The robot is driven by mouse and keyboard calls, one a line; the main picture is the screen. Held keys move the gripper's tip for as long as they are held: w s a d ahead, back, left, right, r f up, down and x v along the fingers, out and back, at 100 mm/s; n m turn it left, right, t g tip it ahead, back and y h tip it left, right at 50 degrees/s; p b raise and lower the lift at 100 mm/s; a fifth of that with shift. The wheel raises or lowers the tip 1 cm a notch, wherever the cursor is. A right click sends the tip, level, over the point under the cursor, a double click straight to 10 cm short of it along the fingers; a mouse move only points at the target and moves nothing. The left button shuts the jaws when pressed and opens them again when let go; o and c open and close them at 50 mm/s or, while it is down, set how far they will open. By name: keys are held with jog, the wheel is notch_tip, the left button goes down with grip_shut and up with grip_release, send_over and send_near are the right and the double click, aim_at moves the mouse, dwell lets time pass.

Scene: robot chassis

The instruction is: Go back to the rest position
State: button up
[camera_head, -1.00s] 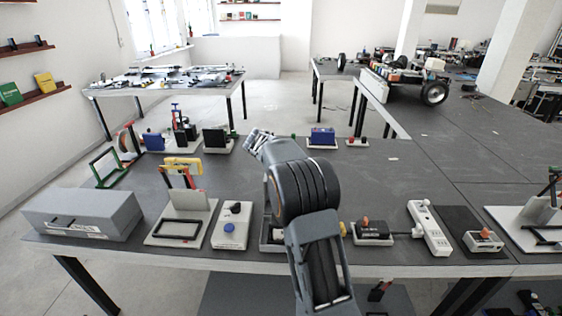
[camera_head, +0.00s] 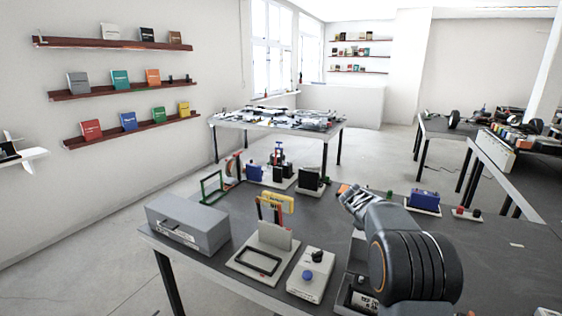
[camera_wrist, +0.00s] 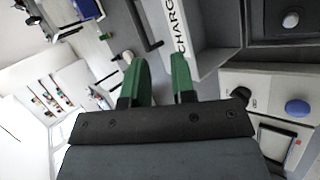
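My gripper (camera_head: 354,198) is at the end of my raised arm, above the near table (camera_head: 480,262), pointing up and left. In the wrist view its two green fingers (camera_wrist: 162,78) stand apart with a gap between them, and I see nothing held. A grey holder labelled "CHARG…" (camera_wrist: 203,40) lies beyond the fingers in the wrist view. The fingers appear apart from it, though the distance is hard to judge. My arm hides part of the table's right side in the head view.
On the table stand a grey box (camera_head: 188,223), a stand with a black frame (camera_head: 257,262), a white box with a blue button (camera_head: 311,278) and a blue device (camera_head: 424,199). Bookshelves (camera_head: 130,127) line the left wall. Floor shows between the tables.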

jog(key=s+a+m+y, duration=0.2)
jog(key=s+a, duration=0.4)
jog(key=s, duration=0.4)
jog(key=s+a+r+m+y, duration=0.1)
jog(key=s+a+m+y, duration=0.2)
jog(key=s+a, duration=0.3)
jog(key=s+a+m+y, duration=0.2)
jog(key=s+a, duration=0.4)
jog(key=s, duration=0.9)
jog(key=shift+s+a+r+m+t+y, duration=0.25)
jog(key=shift+a+m+t+y, duration=0.1)
jog(key=shift+m, duration=0.35)
jog(key=shift+f, duration=0.1)
